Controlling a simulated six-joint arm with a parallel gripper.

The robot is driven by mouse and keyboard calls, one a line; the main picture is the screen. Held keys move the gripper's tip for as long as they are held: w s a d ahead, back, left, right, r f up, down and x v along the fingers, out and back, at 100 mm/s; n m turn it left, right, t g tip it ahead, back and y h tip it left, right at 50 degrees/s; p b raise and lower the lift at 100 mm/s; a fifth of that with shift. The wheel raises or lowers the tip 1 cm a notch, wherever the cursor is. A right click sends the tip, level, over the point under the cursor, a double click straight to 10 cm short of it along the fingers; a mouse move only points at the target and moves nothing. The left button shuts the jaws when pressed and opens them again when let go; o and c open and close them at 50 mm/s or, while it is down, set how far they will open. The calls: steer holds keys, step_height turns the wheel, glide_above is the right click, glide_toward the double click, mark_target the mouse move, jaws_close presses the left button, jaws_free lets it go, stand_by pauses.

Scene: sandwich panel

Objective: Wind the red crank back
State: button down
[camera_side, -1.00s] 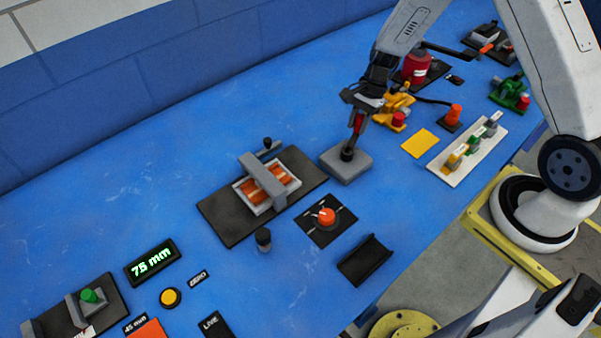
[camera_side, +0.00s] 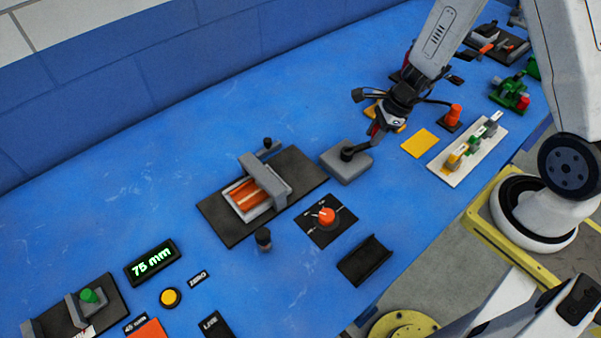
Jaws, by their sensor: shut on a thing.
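The red crank handle (camera_side: 373,129) stands at the end of a short black crank arm (camera_side: 358,149), which turns on top of a grey block (camera_side: 347,171). The arm points right from its hub. My gripper (camera_side: 380,122) comes down from the upper right and is shut on the red handle, hiding much of it. To the left, a grey bridge (camera_side: 263,177) spans an orange-striped panel in a pale tray on a black plate (camera_side: 225,228). The bridge is over the right end, and the stripes show to its left.
A black plate with an orange knob (camera_side: 327,216) and a dark open holder (camera_side: 366,260) lie in front. A yellow square (camera_side: 419,143) and a white strip with coloured pieces (camera_side: 452,177) are on the right. Blue bench behind is clear.

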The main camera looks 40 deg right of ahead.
steer(key=shift+s+a+r+m+t+h, duration=0.1)
steer(key=shift+s+a+m+t+h, duration=0.25)
steer(key=shift+m, duration=0.4)
steer(key=shift+s+a+f+m+t+h, duration=0.1)
steer(key=shift+s+m+t, duration=0.1)
steer(key=shift+s+m, duration=0.45)
steer(key=shift+s+a+r+m+t+h, duration=0.15)
steer(key=shift+s+a+m+t, duration=0.1)
steer(key=shift+m, duration=0.65)
steer(key=shift+s+a+m+t+h, duration=0.15)
steer(key=shift+s+a+m+h, duration=0.25)
steer(key=shift+m, duration=0.5)
steer(key=shift+s+a+m+t+h, duration=0.25)
steer(key=shift+a+m, duration=0.2)
steer(key=shift+m, duration=0.45)
steer(key=shift+s+a+m, duration=0.1)
steer(key=shift+m, duration=0.2)
steer(key=shift+c, duration=2.1)
jaws_free()
steer(key=shift+s, duration=0.1)
steer(key=shift+d+n, duration=0.3)
steer(key=shift+n, duration=0.2)
steer(key=shift+w+d+n+y, duration=0.3)
steer(key=shift+w+n+y, duration=0.1)
steer(key=shift+n, duration=0.2)
